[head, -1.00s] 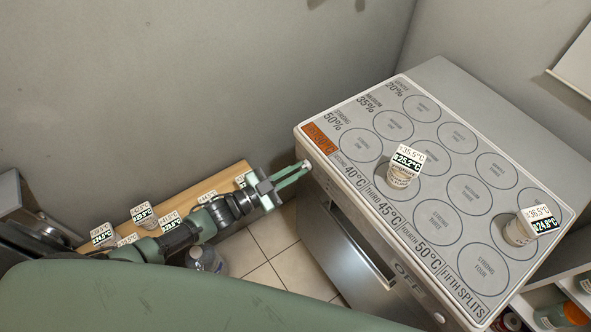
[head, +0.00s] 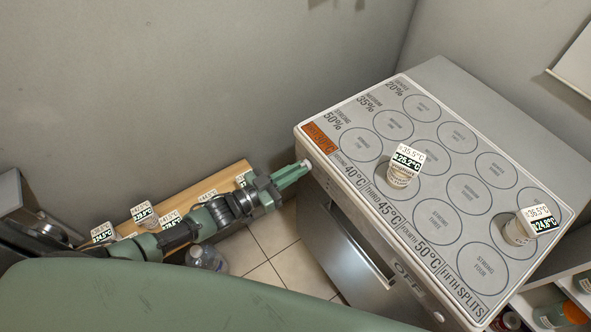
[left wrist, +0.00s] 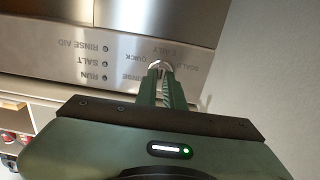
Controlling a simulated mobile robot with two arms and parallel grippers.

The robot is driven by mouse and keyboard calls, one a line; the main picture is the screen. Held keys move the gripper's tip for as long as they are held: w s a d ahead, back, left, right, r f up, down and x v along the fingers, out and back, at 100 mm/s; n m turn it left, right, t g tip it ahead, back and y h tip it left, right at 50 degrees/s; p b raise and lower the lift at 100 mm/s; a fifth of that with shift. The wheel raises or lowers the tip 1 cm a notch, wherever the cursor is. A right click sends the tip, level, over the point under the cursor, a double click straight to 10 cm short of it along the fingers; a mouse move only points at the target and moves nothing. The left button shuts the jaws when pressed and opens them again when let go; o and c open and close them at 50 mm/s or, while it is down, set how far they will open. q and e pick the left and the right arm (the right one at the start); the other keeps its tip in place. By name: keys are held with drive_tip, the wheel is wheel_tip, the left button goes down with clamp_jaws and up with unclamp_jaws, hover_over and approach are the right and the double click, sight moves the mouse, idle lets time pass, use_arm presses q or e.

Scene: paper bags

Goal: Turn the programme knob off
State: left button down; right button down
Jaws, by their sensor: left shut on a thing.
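The programme knob (head: 304,164) is a small pale knob at the left end of the front panel of the metal appliance (head: 345,235). My left gripper (head: 300,168) reaches it from the left and is shut on it. In the left wrist view the knob's rim (left wrist: 160,64) shows between the fingertips, with the rest hidden by the fingers. Upside-down printed words, among them QUICK, surround it on the steel panel (left wrist: 125,38). Which word the knob points to cannot be told. My right gripper is not in view.
The appliance's top has a mat (head: 415,130) with printed circles and two labelled cups, one near the front (head: 402,174) and one at the right (head: 516,233). A wooden shelf (head: 225,181) with several labelled items lies below my left arm. A bottle (head: 205,258) stands on the tiled floor.

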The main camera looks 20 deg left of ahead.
use_arm(q)
drive_tip(key=c, duration=1.5)
unclamp_jaws()
drive_tip(key=v, duration=0.7)
drive_tip(key=shift+s+a+b, duration=0.25)
drive_tip(key=shift+s+b, duration=0.05)
drive_tip(key=shift+b, duration=0.1)
drive_tip(key=shift+f, duration=0.15)
